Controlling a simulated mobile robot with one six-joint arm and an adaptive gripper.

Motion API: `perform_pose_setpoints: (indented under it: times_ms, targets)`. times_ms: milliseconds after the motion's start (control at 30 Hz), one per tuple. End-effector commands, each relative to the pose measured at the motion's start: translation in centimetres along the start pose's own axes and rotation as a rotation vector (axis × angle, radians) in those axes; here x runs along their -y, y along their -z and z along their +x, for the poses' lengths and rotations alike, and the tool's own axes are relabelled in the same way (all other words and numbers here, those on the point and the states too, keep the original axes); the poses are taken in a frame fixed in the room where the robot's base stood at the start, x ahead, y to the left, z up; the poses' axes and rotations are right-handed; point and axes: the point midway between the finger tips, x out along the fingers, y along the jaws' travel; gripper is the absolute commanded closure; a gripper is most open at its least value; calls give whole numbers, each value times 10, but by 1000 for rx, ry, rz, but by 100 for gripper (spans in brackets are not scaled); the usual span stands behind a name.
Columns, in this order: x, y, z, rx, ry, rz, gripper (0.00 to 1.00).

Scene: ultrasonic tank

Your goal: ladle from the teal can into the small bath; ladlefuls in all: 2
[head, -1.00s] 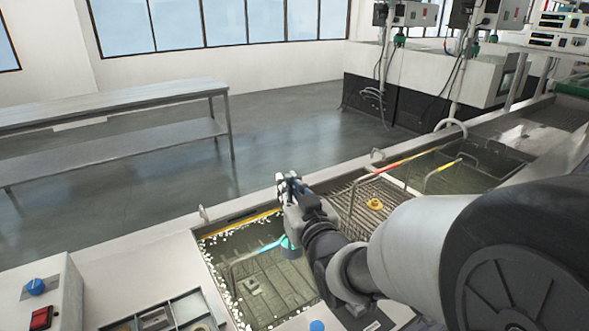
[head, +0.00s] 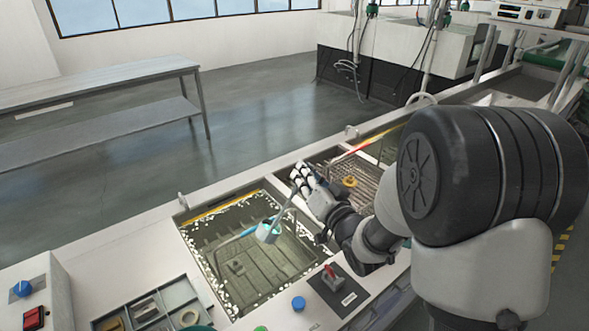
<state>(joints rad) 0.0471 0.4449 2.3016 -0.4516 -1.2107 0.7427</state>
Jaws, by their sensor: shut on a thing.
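My gripper (head: 303,178) is shut on the ladle (head: 284,210) by the upper end of its handle. The handle slants down left to a pale bowl (head: 267,235) with teal inside. The bowl hangs over the near-left bath (head: 183,234), which I take for the small bath; white beads float along its edges. The bowl looks upright; its height above the liquid is hard to judge. A teal rounded edge (head: 196,328) at the bottom of the picture may be the teal can, mostly cut off.
A wire handle with a teal grip (head: 240,235) stands over the near-left bath. A ribbed basket with a yellow piece (head: 349,181) lies in the bath beyond. A parts tray (head: 142,308), blue knob (head: 298,303) and red switch (head: 329,271) are at the near side.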

Motion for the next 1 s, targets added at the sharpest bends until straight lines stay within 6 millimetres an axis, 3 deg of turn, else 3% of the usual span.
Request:
perform_pose_setpoints:
  times_ms: [367,1000]
  targets:
    - [-43,3,0,0,-2,227,100]
    - [-110,-23,0,-1,1,607,100]
